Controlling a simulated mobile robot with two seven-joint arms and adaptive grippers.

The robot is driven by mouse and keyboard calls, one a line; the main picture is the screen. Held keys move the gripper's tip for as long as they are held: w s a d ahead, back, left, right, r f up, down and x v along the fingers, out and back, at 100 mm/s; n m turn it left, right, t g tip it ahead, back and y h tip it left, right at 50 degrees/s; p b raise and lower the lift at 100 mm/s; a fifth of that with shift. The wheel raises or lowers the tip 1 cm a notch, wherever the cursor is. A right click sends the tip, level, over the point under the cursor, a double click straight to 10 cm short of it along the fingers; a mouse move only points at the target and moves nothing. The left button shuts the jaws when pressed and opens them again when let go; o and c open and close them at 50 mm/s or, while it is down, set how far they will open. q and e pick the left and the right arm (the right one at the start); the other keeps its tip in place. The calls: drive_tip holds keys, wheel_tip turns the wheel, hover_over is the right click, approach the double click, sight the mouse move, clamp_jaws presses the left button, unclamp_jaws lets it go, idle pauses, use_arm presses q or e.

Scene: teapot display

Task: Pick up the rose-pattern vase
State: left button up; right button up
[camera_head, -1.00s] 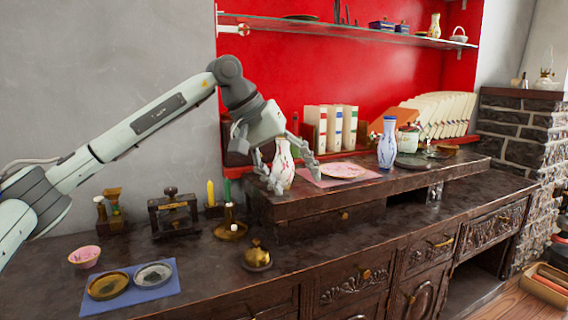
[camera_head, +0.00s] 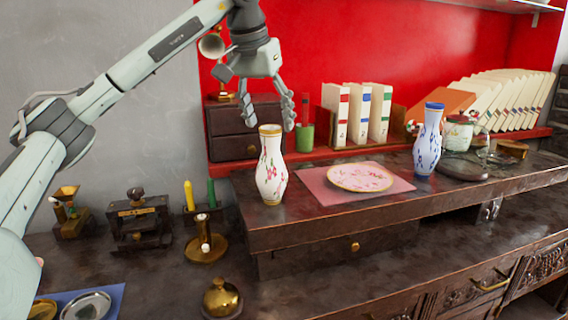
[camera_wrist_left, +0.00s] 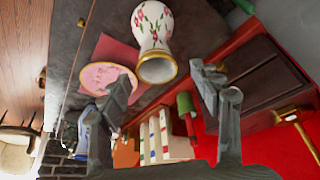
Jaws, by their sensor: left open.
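The rose-pattern vase (camera_head: 271,170) is white with pink roses and a gold rim. It stands upright on the raised wooden shelf of the sideboard, left of a plate. It also shows in the left wrist view (camera_wrist_left: 151,28), with its mouth towards the fingers. My left gripper (camera_head: 268,112) is open and empty above the vase, its fingers pointing down, close to the rim. In the wrist view the fingers (camera_wrist_left: 160,88) are apart with nothing between them but the view of the rim beyond. My right gripper is not in view.
A pink-patterned plate (camera_head: 360,177) lies on a pink mat (camera_head: 316,190). A blue-patterned vase (camera_head: 428,140) stands further right. Upright books (camera_head: 357,114), a green cup (camera_head: 304,138) and a small drawer box (camera_head: 238,149) are behind. A brass candle holder (camera_head: 206,249) stands lower left.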

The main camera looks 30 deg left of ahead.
sight(274, 146)
use_arm(q)
drive_tip(key=shift+s+x, duration=0.2)
drive_tip(key=shift+x, duration=0.75)
drive_tip(key=x, duration=0.4)
drive_tip(key=shift+s+d+f, duration=0.15)
drive_tip(key=shift+f, duration=0.5)
drive_tip(key=c, duration=0.5)
clamp_jaws()
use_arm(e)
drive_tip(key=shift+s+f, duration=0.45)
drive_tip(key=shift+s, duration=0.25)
